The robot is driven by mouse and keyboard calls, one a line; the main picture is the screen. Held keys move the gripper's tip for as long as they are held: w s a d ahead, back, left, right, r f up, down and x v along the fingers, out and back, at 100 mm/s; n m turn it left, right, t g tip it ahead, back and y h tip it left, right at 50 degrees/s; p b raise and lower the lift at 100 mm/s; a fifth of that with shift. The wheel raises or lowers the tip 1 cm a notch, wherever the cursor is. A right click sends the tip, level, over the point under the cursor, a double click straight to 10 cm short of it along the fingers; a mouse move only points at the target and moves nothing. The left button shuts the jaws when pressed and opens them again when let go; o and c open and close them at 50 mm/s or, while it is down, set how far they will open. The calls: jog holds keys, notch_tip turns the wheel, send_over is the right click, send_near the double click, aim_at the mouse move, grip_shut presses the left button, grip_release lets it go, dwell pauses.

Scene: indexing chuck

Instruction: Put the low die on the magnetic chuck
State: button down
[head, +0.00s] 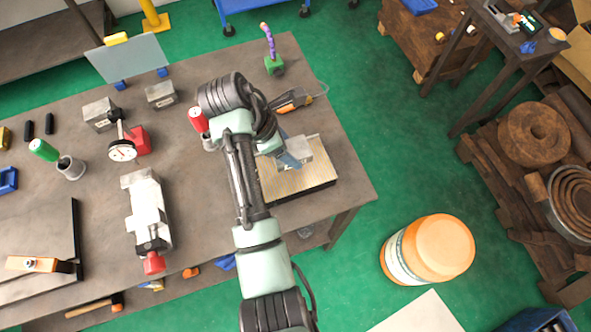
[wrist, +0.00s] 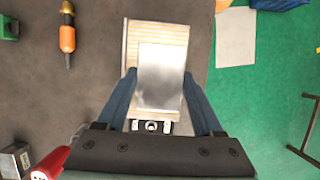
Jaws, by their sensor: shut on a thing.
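The magnetic chuck (head: 318,187) is a low block with a finely striped tan top, near the right end of the grey workbench. It shows beneath the held block in the wrist view (wrist: 176,34). My gripper (head: 294,158) is over the chuck, its blue fingers shut on a plain grey metal block, which I take as the low die (wrist: 162,72). The die's near end lies between the fingers (wrist: 160,76). In the wrist view its outline falls within the chuck's top. I cannot tell whether it touches the chuck. My arm and fingers hide part of both.
Two grey metal blocks (head: 98,114) (head: 160,94) stand at the back left beside a dial gauge (head: 122,152). A red-capped bottle (head: 198,119) is close to my arm. An orange-handled tool (head: 293,100) lies behind the chuck. A vise (head: 148,213) stands left. The bench edge is close right.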

aim_at(289, 172)
notch_tip(289, 172, down, 4)
jog(key=shift+w+r, duration=0.15)
jog(key=shift+f, duration=2)
jog(key=shift+f, duration=0.1)
jog(key=shift+c, duration=0.2)
grip_release()
jog(key=shift+f, duration=0.1)
